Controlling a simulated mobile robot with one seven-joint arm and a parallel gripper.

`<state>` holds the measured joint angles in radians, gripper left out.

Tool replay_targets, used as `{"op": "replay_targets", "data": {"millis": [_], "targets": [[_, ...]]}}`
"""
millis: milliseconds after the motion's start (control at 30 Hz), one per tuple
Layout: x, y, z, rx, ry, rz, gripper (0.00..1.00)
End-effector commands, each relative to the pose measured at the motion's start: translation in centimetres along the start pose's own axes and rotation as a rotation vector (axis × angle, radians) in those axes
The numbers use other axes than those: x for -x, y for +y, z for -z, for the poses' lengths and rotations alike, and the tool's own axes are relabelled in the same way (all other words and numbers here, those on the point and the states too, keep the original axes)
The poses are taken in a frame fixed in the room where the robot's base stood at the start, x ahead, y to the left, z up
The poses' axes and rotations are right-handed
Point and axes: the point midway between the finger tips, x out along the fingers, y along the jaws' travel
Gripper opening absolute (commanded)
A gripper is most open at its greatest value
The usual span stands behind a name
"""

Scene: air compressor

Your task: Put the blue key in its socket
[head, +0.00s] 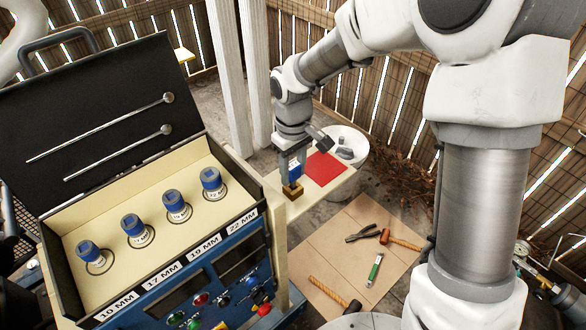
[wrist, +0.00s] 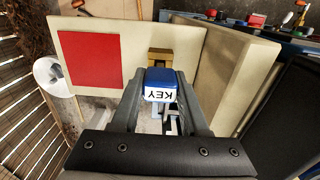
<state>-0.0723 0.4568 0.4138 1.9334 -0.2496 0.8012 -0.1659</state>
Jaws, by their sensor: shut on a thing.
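The blue key (wrist: 158,95), with a white label reading KEY, is between the fingers of my gripper (wrist: 160,82) in the wrist view. My gripper is shut on it. In the head view my gripper (head: 292,160) points down over the cream shelf, and a bit of the blue key (head: 294,171) shows between the fingers. A brass-brown block (head: 292,191), which looks like the socket, is at the shelf's edge just below the key. It also shows just beyond the key in the wrist view (wrist: 159,55). Whether the key touches or enters it I cannot tell.
A red square (head: 325,168) lies on the cream shelf (head: 343,185). The compressor box (head: 125,235) with several blue-topped sockets and an open black lid stands at left. A white bucket (head: 347,140) stands behind the shelf. Tools lie on a floor board (head: 345,235).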

Motion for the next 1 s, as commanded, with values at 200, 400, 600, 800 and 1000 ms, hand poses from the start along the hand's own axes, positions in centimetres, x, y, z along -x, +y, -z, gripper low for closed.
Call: {"op": "replay_targets", "data": {"millis": [200,400,600,800,1000], "targets": [[-0.4,0.0,0.0,0.000,0.000,0.000,0.00],[-0.7,0.0,0.0,0.000,0.000,0.000,0.00],[-1.0,0.0,0.0,0.000,0.000,0.000,0.00],[-1.3,0.0,0.0,0.000,0.000,0.000,0.00],[-1.6,0.0,0.0,0.000,0.000,0.000,0.00]]}}
